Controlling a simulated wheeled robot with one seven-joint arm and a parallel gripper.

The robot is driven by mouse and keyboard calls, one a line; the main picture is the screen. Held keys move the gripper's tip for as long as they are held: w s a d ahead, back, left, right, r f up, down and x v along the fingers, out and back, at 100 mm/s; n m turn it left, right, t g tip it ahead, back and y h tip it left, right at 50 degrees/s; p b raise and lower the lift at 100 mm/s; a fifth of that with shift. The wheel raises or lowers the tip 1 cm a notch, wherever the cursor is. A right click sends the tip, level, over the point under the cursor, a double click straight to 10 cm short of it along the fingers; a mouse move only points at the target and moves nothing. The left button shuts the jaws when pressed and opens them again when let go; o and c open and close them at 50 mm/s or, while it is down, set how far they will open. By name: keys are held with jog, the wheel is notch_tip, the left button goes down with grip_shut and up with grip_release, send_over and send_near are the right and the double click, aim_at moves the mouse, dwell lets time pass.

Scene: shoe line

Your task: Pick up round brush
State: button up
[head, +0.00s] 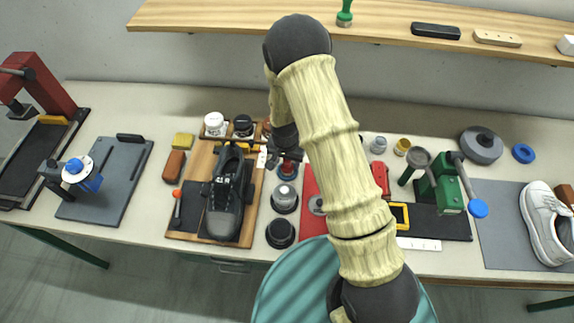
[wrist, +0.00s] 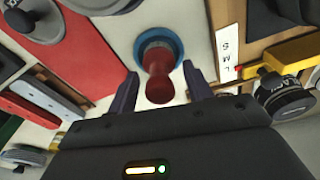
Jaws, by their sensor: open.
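The likely round brush has a red handle (wrist: 160,85) on a round blue base. In the wrist view it stands in the upper middle, its handle pointing toward my gripper. My gripper (wrist: 161,78) is open, with one dark finger on each side of the handle. I see clear gaps between handle and fingers, so nothing is held. In the head view the brush (head: 287,169) stands on the table just right of the wooden shoe board, and my gripper (head: 287,155) is over it, partly hidden by my arm. The underside of the brush is hidden.
A red mat (wrist: 75,50) lies to the left in the wrist view. To the right are a white label (wrist: 228,50), a yellow part (wrist: 285,58) and a dark-lidded jar (wrist: 283,97). Round metal-topped pieces (head: 285,198) stand in front of the brush, near the black shoe (head: 228,205).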

jog(key=c, duration=1)
jog(key=shift+r, duration=0.15)
jog(key=shift+c, duration=0.2)
notch_tip(320, 180, up, 10)
jog(key=b, duration=0.2)
jog(key=shift+b, duration=0.3)
